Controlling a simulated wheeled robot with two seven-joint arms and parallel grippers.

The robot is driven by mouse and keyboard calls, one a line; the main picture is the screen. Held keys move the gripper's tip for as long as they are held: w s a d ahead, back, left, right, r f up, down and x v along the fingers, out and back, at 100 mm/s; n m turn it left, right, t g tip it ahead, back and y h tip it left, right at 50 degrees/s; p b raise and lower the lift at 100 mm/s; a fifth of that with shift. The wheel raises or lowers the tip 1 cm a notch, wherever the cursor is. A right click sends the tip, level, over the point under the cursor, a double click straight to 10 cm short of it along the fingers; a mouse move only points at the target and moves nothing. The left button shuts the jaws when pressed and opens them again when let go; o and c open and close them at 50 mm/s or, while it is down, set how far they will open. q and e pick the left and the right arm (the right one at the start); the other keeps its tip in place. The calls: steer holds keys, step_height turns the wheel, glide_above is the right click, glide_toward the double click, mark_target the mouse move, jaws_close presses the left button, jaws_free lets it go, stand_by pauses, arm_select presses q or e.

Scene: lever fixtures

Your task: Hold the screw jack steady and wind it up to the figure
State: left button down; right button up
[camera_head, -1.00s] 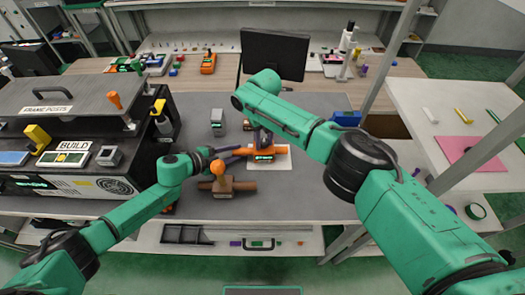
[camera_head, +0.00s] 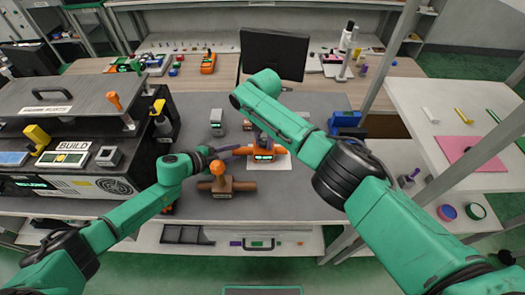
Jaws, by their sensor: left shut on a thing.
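The orange screw jack (camera_head: 272,152) stands on a white sheet (camera_head: 285,163) on the grey bench, with a small green display on its front whose figure is too small to read. My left gripper (camera_head: 237,153) comes in from the left and is shut on the left side of the jack. My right gripper (camera_head: 263,138) points down at the top of the jack from behind my forearm. Its fingers are mostly hidden, so I cannot tell whether they are open or shut, or whether they touch the jack's top.
A brown fixture with an orange knob (camera_head: 219,170) stands just in front of the jack, close to my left forearm. A grey block-like device (camera_head: 217,122) stands behind left. A blue item (camera_head: 346,120) is at the back right. The bench right of the sheet is clear.

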arm_select(q)
steer(key=shift+w+d, duration=0.1)
steer(key=shift+w, duration=0.2)
arm_select(e)
steer(key=shift+w+r, duration=0.15)
steer(key=shift+r, duration=1.5)
arm_select(q)
steer(key=shift+s, duration=0.15)
arm_select(e)
steer(key=shift+r, duration=0.55)
arm_select(q)
steer(key=shift+f, duration=0.15)
arm_select(e)
step_height(320, 180, up, 12)
steer(key=shift+s, duration=0.25)
arm_select(q)
steer(key=c, duration=0.5)
jaws_free()
steer(key=shift+s, duration=0.1)
steer(key=shift+f, duration=0.1)
steer(key=shift+a, duration=0.2)
